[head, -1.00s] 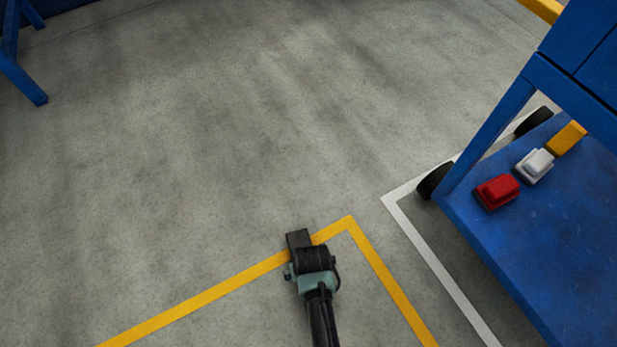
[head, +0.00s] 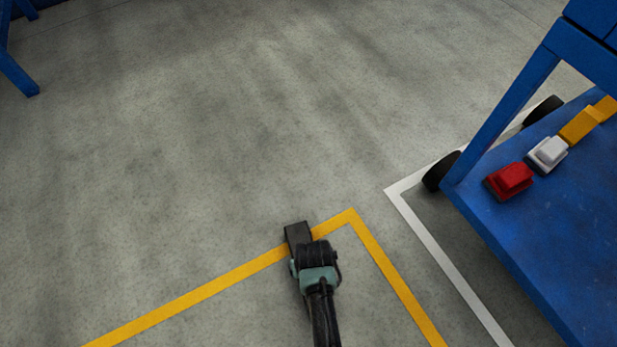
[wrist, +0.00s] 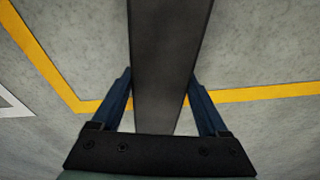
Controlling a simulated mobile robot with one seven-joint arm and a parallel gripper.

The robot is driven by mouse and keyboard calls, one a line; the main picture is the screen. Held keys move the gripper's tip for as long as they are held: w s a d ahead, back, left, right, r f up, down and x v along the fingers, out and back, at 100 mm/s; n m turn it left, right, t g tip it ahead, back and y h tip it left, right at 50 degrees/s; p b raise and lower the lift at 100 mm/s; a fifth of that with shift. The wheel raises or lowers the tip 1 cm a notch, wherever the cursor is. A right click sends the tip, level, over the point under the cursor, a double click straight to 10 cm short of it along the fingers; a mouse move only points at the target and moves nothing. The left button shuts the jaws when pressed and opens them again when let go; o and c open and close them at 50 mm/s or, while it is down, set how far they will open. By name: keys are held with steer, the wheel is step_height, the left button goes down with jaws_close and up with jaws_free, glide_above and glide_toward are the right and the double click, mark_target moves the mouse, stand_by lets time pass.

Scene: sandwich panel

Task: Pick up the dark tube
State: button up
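The dark tube (wrist: 171,30) is a long, flat-sided dark bar in the wrist view. It runs from the top edge down between the two blue fingers of my gripper (wrist: 160,74). The fingertips lie against its left and right sides, so my gripper appears shut on it. In the head view the tube (head: 297,233) shows as a short dark block beyond my gripper (head: 304,244), above the floor. The fingers are hidden there, and most of the tube's length is foreshortened.
A blue wheeled cart (head: 540,250) stands at the right, with a red item (head: 510,180), a white item (head: 548,153) and a yellow item (head: 582,124) on its shelf. A blue leg (head: 18,74) shows at the upper left. Concrete floor with yellow and white lines is otherwise clear.

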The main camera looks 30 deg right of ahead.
jaws_close()
steer(key=shift+w+r, duration=0.1)
steer(key=shift+r, duration=0.15)
